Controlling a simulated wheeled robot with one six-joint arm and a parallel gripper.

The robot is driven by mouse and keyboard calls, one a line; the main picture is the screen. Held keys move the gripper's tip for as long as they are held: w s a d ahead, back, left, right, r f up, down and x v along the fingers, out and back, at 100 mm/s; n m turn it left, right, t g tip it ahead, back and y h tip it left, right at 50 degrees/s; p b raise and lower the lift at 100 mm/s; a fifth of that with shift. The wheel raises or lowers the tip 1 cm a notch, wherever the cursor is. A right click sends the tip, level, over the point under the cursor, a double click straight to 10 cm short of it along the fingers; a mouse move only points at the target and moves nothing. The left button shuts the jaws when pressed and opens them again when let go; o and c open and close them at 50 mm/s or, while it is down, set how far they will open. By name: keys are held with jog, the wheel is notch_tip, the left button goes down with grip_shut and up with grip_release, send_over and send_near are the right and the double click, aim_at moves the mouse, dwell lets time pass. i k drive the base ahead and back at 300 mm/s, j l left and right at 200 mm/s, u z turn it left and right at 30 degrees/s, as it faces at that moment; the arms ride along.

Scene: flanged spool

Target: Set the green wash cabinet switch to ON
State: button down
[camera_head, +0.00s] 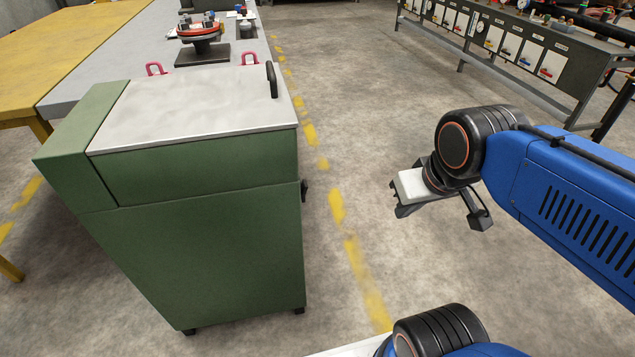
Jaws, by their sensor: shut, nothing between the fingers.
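The green wash cabinet (215,255) stands on the floor at left, with a pale grey metal lid (190,105) lying closed on top. A black handle (271,80) stands up at the lid's right edge. A small dark part (304,189) sticks out from the cabinet's right side; I cannot tell whether it is the switch, and no ON marking is readable. The cabinet's right face is mostly turned away from view. My gripper (398,201) is shut and empty, in the air right of the cabinet and clearly apart from it.
A grey bench (90,65) behind the cabinet holds a round red-rimmed fixture (199,32) and pink clips (156,69). A yellow table (50,45) is at far left. A panel bench (500,38) stands at the upper right. Open floor with a yellow line (336,207) lies between cabinet and gripper.

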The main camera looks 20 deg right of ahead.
aim_at(304, 185)
jog(key=l+u, duration=0.3)
jog(key=l, duration=0.2)
jog(key=k+l+u, duration=0.15)
jog(key=l+u, duration=0.15)
jog(key=l, duration=0.15)
jog(key=k+l+u, duration=0.1)
jog(key=l+u, duration=0.25)
jog(key=k+j+u, duration=0.1)
jog(key=j, duration=0.55)
